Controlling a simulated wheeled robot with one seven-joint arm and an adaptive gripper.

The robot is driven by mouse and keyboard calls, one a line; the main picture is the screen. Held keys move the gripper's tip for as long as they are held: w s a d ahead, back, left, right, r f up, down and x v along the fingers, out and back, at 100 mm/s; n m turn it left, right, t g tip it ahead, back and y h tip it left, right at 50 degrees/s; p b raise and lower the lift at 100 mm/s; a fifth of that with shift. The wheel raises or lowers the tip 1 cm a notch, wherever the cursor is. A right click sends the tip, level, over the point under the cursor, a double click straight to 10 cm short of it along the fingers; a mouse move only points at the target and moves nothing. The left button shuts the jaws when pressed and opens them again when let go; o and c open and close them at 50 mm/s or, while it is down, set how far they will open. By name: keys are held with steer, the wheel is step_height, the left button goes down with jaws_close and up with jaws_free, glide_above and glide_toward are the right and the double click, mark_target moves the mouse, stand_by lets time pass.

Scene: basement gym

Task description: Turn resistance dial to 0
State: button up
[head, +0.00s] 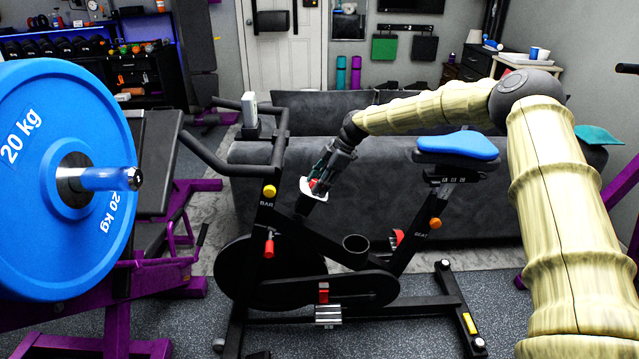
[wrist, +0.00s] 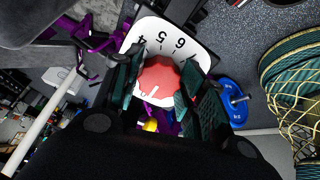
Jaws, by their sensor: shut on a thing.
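The resistance dial (wrist: 158,78) is a red scalloped knob on a white plate (wrist: 184,50) with the digits 4, 5 and 6 visible along its top side. A small white mark shows on the knob's lower part in the wrist view; the lower plate and its other digits are hidden by my gripper. My gripper (wrist: 160,88) is shut on the red knob, one finger on each side. In the head view my gripper (head: 319,182) reaches down to the white plate (head: 322,194) on the exercise bike's frame; the knob is mostly covered there.
The black exercise bike (head: 300,255) has a blue saddle (head: 457,146), a handlebar on the left and an open cup holder (head: 356,243). A grey sofa (head: 410,205) stands behind it. A blue 20 kg plate (head: 60,220) fills the left foreground.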

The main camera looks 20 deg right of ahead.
steer(key=shift+d, duration=0.15)
steer(key=o, duration=1)
steer(key=shift+f, duration=0.1)
steer(key=shift+o, duration=0.2)
steer(key=v, duration=1.2)
